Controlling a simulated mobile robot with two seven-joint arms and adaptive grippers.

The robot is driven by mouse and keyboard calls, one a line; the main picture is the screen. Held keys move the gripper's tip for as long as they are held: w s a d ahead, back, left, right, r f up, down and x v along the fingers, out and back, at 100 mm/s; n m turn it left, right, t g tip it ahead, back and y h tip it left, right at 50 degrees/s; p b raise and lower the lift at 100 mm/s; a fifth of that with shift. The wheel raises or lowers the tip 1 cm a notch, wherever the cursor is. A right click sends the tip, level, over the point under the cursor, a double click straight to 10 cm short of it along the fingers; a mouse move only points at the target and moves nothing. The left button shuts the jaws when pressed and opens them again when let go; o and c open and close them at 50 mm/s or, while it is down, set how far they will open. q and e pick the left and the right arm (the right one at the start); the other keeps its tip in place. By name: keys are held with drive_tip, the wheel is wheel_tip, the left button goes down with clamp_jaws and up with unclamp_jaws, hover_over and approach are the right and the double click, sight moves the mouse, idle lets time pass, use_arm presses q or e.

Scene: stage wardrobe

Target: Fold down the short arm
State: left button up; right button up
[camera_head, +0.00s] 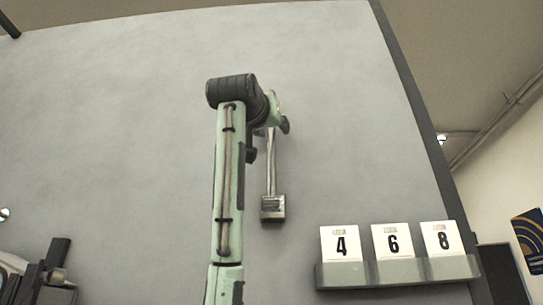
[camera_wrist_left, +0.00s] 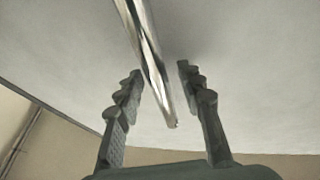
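The short arm (camera_head: 271,165) is a slim, shiny metal bar on the grey wall panel. It runs upward from a small metal block (camera_head: 272,208), and its upper end is hidden behind my left wrist and gripper. In the left wrist view the bar (camera_wrist_left: 147,50) passes between the two fingers of my left gripper (camera_wrist_left: 160,72), and its end shows near the palm. The fingers are apart, with visible space on both sides of the bar. In the head view my left gripper (camera_head: 277,122) is at the bar's upper part, mostly hidden by the wrist. My right gripper is out of view.
A grey ledge (camera_head: 398,272) holds white number cards, 4 (camera_head: 340,244), 6 (camera_head: 393,241) and 8 (camera_head: 441,238), right of and below the block. Dark and grey equipment (camera_head: 45,275) stands at the lower left.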

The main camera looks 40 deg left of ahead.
use_arm(q)
drive_tip(key=shift+c, duration=0.5)
clamp_jaws()
